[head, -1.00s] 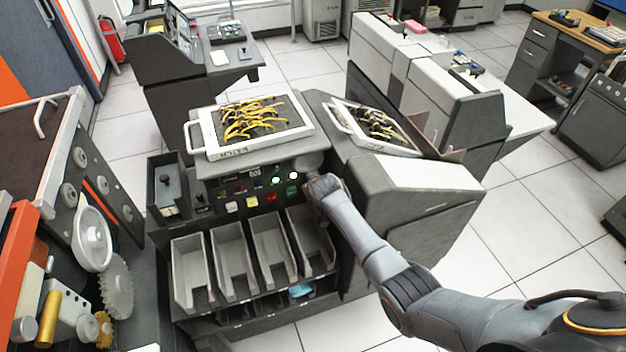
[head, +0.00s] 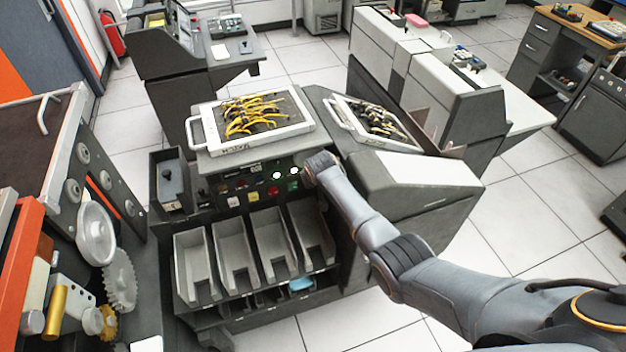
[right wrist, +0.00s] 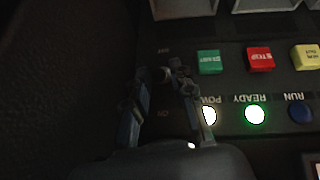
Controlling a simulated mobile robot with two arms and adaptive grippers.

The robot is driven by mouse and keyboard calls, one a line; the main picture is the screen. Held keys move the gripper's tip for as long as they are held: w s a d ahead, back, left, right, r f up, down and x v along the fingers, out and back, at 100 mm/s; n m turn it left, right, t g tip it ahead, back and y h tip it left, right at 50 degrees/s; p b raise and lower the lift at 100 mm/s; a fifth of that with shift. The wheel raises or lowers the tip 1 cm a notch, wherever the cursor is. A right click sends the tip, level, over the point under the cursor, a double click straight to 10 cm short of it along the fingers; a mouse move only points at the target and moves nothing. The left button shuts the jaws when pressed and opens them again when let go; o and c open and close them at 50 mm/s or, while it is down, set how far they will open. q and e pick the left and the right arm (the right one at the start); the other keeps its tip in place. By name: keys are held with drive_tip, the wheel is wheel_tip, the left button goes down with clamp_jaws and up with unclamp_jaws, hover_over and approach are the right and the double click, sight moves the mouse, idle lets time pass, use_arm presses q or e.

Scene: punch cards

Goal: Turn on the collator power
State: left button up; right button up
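The collator's dark control panel (head: 240,186) is in the middle of the head view, above its grey bins. In the right wrist view its labels are upside down. The POWER light (right wrist: 209,114) glows white and the READY light (right wrist: 255,114) glows green; both lights also show lit in the head view. My right gripper (right wrist: 171,72) is at the panel's right end, between the faint OFF and ON labels. Its fingertips come together there; they and the dark hide any switch lever, so its position cannot be told. My left gripper is out of view.
Green START (right wrist: 208,62), red STOP (right wrist: 259,58) and yellow (right wrist: 306,56) buttons sit close beside the gripper, along with a blue RUN light (right wrist: 300,113). A tray with yellow wires (head: 206,122) lies above the panel.

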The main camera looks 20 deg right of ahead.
idle(0.3)
drive_tip(key=shift+s+r, duration=0.1)
drive_tip(key=v, duration=1.1)
drive_tip(key=shift+s+r, duration=0.2)
drive_tip(key=shift+r, duration=0.1)
